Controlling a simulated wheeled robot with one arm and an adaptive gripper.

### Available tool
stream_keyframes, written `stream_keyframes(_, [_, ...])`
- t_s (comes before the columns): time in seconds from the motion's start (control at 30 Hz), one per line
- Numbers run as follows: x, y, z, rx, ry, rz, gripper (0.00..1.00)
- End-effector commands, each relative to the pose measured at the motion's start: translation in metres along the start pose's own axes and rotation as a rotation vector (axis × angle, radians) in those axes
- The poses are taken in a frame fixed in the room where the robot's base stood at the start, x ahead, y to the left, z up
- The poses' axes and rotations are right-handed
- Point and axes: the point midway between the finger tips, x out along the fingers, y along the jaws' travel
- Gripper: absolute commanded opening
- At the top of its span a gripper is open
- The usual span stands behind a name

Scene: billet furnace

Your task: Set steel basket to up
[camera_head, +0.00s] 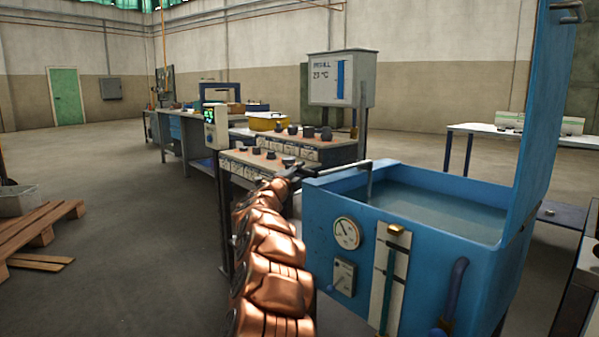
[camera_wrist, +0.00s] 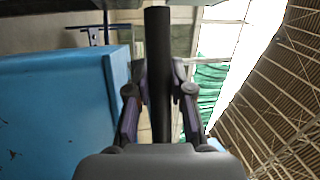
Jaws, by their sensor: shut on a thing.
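A blue tank (camera_head: 415,260) of murky liquid (camera_head: 430,205) stands at the right in the head view, its tall blue lid (camera_head: 535,110) upright. A bent grey rod (camera_head: 345,166) crosses above the tank's left rim and drops toward the liquid. No basket shows; anything under the liquid is hidden. My gripper (camera_head: 288,174) is at the tank's far left corner, by the rod's outer end. In the wrist view my gripper (camera_wrist: 157,85) is shut on a dark round bar (camera_wrist: 158,50), with one finger on each side. The blue tank wall (camera_wrist: 60,100) is at the left there.
Control benches (camera_head: 275,165) with several dark knobs stand just beyond my gripper. A grey display box (camera_head: 342,78) stands behind the tank. A white table (camera_head: 520,137) is at the far right. A wooden pallet (camera_head: 35,230) lies at the left, with open floor between.

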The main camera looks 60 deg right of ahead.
Motion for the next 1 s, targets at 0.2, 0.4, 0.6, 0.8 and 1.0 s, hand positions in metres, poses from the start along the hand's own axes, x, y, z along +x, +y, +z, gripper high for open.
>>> stream_keyframes(0.2, [0.008,-0.043,-0.004,0.001,0.001,-0.003,0.0])
stream_keyframes(0.4, [0.016,-0.088,-0.007,0.002,0.002,-0.006,0.0])
stream_keyframes(0.6, [0.023,-0.13,-0.01,0.001,0.0,-0.004,0.0])
stream_keyframes(0.8, [0.03,-0.168,-0.012,0.0,-0.002,-0.004,0.0])
stream_keyframes(1.0, [0.035,-0.199,-0.015,0.001,0.0,-0.005,0.0])
